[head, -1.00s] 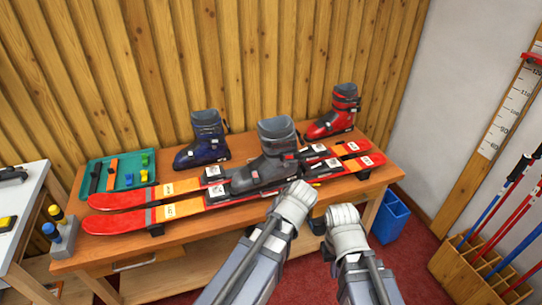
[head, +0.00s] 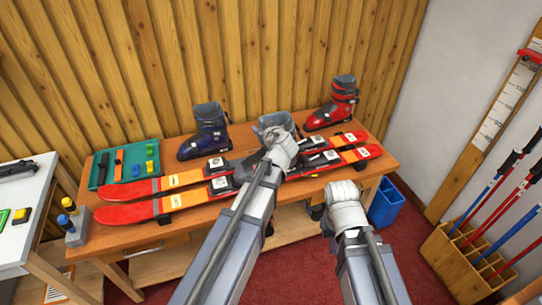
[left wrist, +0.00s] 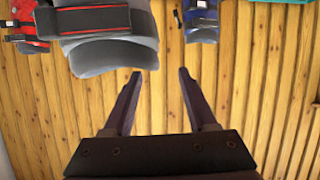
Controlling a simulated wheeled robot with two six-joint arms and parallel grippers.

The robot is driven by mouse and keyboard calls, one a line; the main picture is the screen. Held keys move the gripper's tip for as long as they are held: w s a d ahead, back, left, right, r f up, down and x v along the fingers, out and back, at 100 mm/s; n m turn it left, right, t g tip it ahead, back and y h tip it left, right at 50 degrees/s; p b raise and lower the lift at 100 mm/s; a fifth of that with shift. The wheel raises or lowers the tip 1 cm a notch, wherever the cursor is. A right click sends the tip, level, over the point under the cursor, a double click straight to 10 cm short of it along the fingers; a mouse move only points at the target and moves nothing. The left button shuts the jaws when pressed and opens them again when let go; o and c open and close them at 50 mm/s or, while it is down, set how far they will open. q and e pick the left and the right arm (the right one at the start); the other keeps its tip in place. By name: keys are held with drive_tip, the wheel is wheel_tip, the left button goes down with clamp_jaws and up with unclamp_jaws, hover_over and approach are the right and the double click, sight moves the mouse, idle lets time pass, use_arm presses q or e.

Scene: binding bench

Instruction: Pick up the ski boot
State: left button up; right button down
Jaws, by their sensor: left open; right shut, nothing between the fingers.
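The grey ski boot (head: 272,122) stands on the skis in the middle of the bench. In the head view my left arm hides most of it. In the left wrist view its grey cuff (left wrist: 112,50) with a dark, red-edged strap fills the upper left. My left gripper (left wrist: 157,78) is open and empty, its fingertips close to the cuff's edge. The cuff is not between the fingers. In the head view my left gripper (head: 280,140) is over the boot. My right gripper (head: 343,205) is in front of the bench, away from the boot, shut and empty.
A blue boot (head: 209,133) and a red boot (head: 336,105) stand behind the red-orange skis (head: 140,211). A green tray (head: 103,172) lies at left. The wooden wall (head: 130,70) rises behind.

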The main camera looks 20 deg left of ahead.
sight(261, 123)
use_arm(q)
drive_tip(key=shift+d+b+x, duration=0.15)
drive_tip(key=shift+b+x, duration=0.35)
drive_tip(key=shift+x, duration=0.95)
drive_tip(key=shift+d+b+x, duration=0.1)
drive_tip(key=shift+b+x, duration=0.4)
drive_tip(key=shift+x, duration=0.95)
clamp_jaws()
